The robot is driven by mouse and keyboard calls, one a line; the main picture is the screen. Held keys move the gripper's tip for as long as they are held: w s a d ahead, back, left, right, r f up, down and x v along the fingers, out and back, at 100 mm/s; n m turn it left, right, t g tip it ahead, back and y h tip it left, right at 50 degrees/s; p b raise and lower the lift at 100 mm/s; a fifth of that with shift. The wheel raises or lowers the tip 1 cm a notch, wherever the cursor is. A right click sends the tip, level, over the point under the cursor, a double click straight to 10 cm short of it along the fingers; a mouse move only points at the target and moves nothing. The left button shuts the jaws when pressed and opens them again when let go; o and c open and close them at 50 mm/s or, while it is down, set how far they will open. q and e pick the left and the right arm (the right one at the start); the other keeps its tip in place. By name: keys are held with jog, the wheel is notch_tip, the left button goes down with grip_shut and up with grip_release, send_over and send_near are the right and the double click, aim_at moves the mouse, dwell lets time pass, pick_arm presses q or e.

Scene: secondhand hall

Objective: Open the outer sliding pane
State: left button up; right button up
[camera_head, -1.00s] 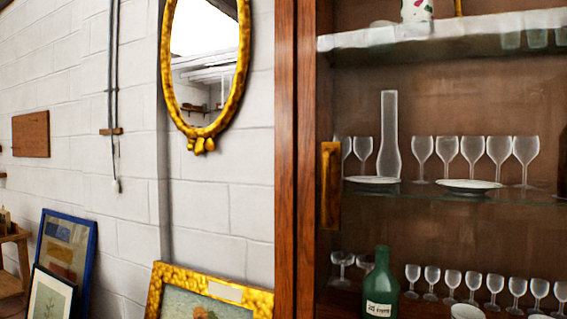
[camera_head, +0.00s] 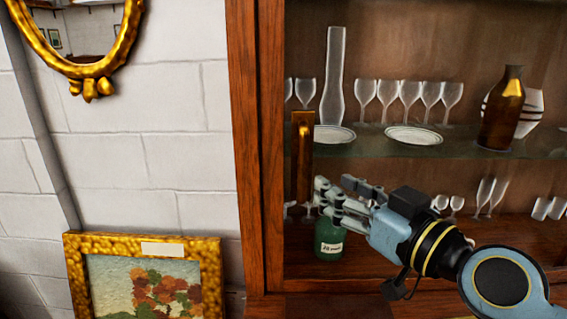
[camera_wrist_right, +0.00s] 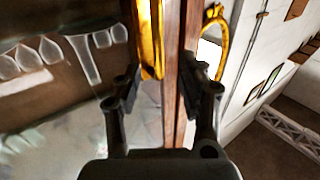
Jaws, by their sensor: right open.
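The sliding pane is clear glass in the front of a wooden display cabinet; its own edges are hard to make out. Its upright brass handle (camera_head: 302,150) stands at the pane's left side, close to the brown cabinet post (camera_head: 258,150). My right gripper (camera_head: 324,198) comes in from the lower right, open and empty, its fingertips just right of the handle's lower end. In the right wrist view the handle (camera_wrist_right: 150,40) shows ahead, between the open fingers (camera_wrist_right: 158,95); contact cannot be told. My left gripper is not in view.
Behind the glass stand wine glasses (camera_head: 410,98), plates (camera_head: 413,136), a brown vase (camera_head: 502,110) and a green bottle (camera_head: 329,240) partly behind my gripper. Left of the cabinet are a gold-framed mirror (camera_head: 97,72) and a gold-framed painting (camera_head: 145,285) against the white wall.

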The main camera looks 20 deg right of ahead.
aim_at(306, 169)
jog(key=p+x, duration=0.2)
jog(key=x, duration=0.8)
jog(key=shift+d+f, duration=0.1)
jog(key=shift+d, duration=0.1)
grip_shut()
jog(key=shift+w+f, duration=0.15)
